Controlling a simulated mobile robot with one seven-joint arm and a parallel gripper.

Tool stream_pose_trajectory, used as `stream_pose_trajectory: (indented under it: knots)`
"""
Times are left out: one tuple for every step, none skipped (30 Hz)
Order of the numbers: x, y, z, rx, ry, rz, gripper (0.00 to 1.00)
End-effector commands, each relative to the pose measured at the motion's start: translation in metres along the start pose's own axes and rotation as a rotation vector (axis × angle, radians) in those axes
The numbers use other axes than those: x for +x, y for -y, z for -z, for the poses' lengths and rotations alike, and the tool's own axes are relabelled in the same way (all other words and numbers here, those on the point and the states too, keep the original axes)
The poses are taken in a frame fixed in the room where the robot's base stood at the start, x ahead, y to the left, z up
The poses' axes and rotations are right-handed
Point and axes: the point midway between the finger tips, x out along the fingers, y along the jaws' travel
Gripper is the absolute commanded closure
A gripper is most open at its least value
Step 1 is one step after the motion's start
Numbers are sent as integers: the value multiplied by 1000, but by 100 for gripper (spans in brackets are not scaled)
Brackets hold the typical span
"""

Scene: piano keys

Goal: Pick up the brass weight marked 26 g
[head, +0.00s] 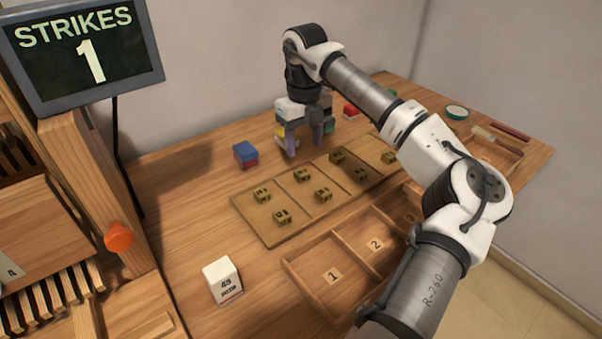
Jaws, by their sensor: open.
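Several small brass weights sit on a flat wooden tray (273,235) in the middle of the table. They include a front-left weight (283,217), a left weight (262,195), a back weight (302,175) and a middle weight (323,194). More stand to the right, such as one weight (337,157) and another weight (388,158). Their marks are too small to read, so I cannot tell which is 26 g. My gripper (305,145) points down behind the tray's back edge, open, with nothing visible between its fingers.
A blue and red block pair (246,154) stands left of my gripper. Coloured blocks (281,134) lie close behind it. A numbered compartment tray (310,258) lies in front. A STRIKES screen (85,50) shows 1.

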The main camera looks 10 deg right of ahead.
Motion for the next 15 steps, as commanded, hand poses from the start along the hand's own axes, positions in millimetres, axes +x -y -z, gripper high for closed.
stream_pose_trajectory:
  knots:
    - [8, -1, 0, -1, -1, -3, 47]
    - [13, -1, 0, -2, 0, -3, 47]
    - [17, 0, 0, -1, 1, -2, 47]
    - [20, 0, 0, -1, 1, -1, 47]
    - [22, 0, 0, -1, 1, -1, 47]
    - [25, -1, 0, -1, 1, -1, 47]
    - [26, -1, 0, -2, 1, -2, 47]
    - [28, -1, 0, -2, 1, -2, 47]
    - [31, -1, 0, -2, 0, -2, 47]
    - [34, -2, 0, -2, 0, -2, 47]
    - [37, -2, 0, -3, 0, -2, 47]
    - [43, -3, 0, -3, 0, -5, 47]
    - [48, -3, -1, -3, 0, -4, 47]
    - [53, -4, -1, -3, 1, -4, 47]
    - [59, -5, -1, -3, 1, -5, 47]
